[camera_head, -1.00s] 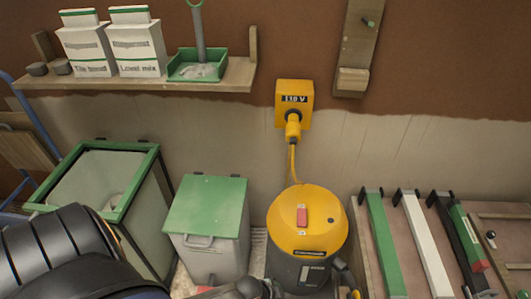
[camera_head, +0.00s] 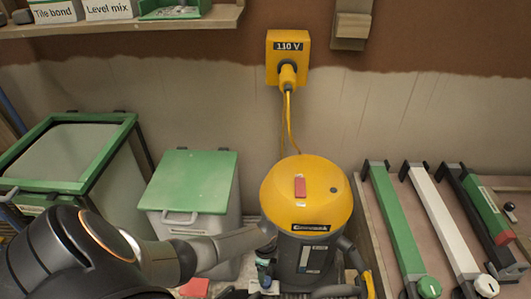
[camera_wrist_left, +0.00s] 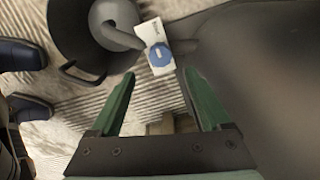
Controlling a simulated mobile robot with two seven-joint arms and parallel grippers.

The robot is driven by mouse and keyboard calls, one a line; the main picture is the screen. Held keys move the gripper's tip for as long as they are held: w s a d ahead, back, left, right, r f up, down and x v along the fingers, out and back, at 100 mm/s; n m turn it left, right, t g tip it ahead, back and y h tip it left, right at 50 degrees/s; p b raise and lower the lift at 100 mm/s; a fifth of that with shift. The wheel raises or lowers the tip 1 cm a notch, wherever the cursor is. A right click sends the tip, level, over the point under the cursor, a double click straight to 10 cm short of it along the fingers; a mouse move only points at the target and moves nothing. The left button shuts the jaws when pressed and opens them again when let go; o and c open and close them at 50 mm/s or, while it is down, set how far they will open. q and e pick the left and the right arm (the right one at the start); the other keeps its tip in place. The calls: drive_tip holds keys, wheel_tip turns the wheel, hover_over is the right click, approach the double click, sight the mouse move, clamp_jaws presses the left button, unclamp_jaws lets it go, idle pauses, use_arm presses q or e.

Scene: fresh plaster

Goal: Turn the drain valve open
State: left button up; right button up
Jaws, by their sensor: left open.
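In the left wrist view a round blue knob (camera_wrist_left: 160,55) sits on a white labelled plate (camera_wrist_left: 151,31); it looks like the drain valve. My left gripper (camera_wrist_left: 156,75) is open, its green fingers on either side of the line to the knob. The knob shows just beyond the fingertips, with nothing held; I cannot tell whether they touch it. The knob is not clear there. My right gripper is not in view.
The head view shows a green-lidded bin (camera_head: 190,180), a bench (camera_head: 450,215) with bars, and a yellow socket (camera_head: 287,58).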

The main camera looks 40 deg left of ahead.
sight(266, 280)
use_arm(q)
wheel_tip(266, 280, down, 9)
drive_tip(key=b, duration=0.5)
drive_tip(key=shift+r, duration=0.2)
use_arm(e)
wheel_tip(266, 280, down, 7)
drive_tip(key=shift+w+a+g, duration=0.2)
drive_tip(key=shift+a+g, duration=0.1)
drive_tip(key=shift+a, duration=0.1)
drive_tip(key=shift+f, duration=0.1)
use_arm(q)
clamp_jaws()
